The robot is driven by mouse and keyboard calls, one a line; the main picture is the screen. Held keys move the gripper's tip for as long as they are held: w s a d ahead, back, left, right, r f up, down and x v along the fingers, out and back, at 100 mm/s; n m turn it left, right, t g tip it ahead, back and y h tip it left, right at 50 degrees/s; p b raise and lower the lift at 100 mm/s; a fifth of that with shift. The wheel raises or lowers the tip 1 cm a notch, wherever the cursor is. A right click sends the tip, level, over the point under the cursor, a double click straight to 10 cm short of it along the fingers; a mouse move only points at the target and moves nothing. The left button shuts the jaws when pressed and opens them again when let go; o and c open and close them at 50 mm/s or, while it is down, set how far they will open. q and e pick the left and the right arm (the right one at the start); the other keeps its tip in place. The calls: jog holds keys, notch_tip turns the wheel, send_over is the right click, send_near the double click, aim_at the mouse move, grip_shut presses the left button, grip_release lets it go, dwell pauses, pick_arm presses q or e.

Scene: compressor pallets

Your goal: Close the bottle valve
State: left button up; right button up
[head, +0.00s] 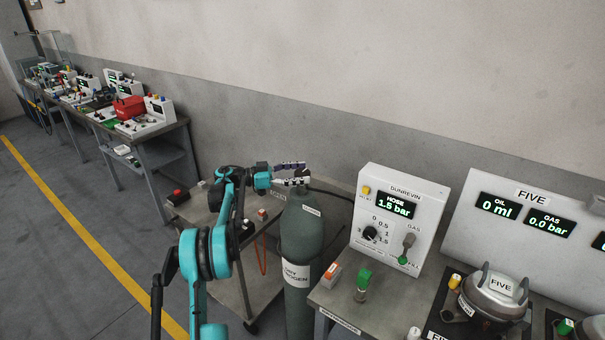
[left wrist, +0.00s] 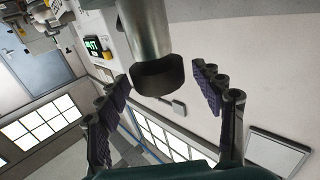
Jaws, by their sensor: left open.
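The tall grey-green gas bottle (head: 303,235) stands upright in the head view, with a white label on its side. My left gripper (head: 303,173) is at the top of the bottle, coming in from the left with its fingers roughly level. In the left wrist view, a dark round valve knob (left wrist: 158,76) sits on the end of a metal neck (left wrist: 146,28). The open fingers of my left gripper (left wrist: 163,77) are on either side of the knob, with visible gaps. In the head view the gripper largely hides the valve. My right gripper is not seen.
A gauge panel (head: 400,215) reading hose 1.5 bar stands on a bench right of the bottle. A low grey table (head: 205,215) stands behind my left arm. A pot (head: 495,297) is at the lower right. The floor at left is clear.

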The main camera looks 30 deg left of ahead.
pick_arm(q)
jog(key=v, duration=1.1)
jog(key=shift+a, duration=0.15)
